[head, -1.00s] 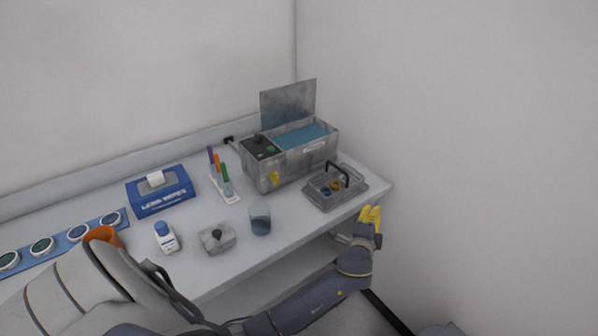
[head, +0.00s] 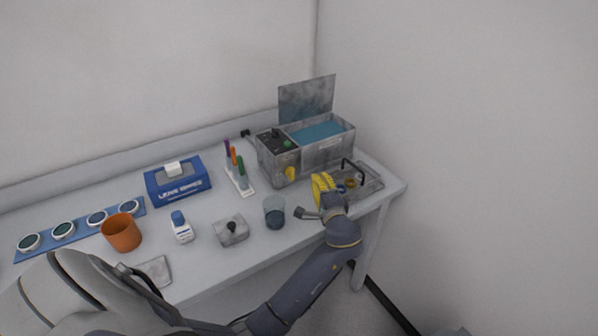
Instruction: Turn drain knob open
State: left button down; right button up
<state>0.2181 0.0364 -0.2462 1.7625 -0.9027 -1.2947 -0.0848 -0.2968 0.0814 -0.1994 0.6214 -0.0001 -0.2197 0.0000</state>
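The yellow drain knob (head: 291,173) sits low on the front of the grey metal ultrasonic bath (head: 328,154) at the back right of the bench. The bath holds blue liquid and its lid (head: 306,100) stands raised. My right gripper is not in view.
The grey tray (head: 372,188) with a black handle is right beside my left gripper. A glass beaker (head: 274,212) and a lidded grey block (head: 231,232) stand left of it. A pen rack (head: 241,183) stands left of the bath. A wall closes the right side.

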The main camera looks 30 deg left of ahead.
aim_at(309, 157)
pick_arm(q)
jog(key=x, duration=0.9)
jog(key=shift+w+a, duration=0.15)
jog(key=shift+w, duration=0.15)
jog(key=shift+s+a+f, duration=0.1)
jog(key=shift+s+a, duration=0.1)
jog(key=shift+s, duration=0.25)
jog(key=shift+s+a, duration=0.2)
jog(key=shift+s, duration=0.3)
jog(key=shift+s+a, duration=0.4)
jog(key=shift+s, duration=0.5)
jog(key=shift+d, duration=0.15)
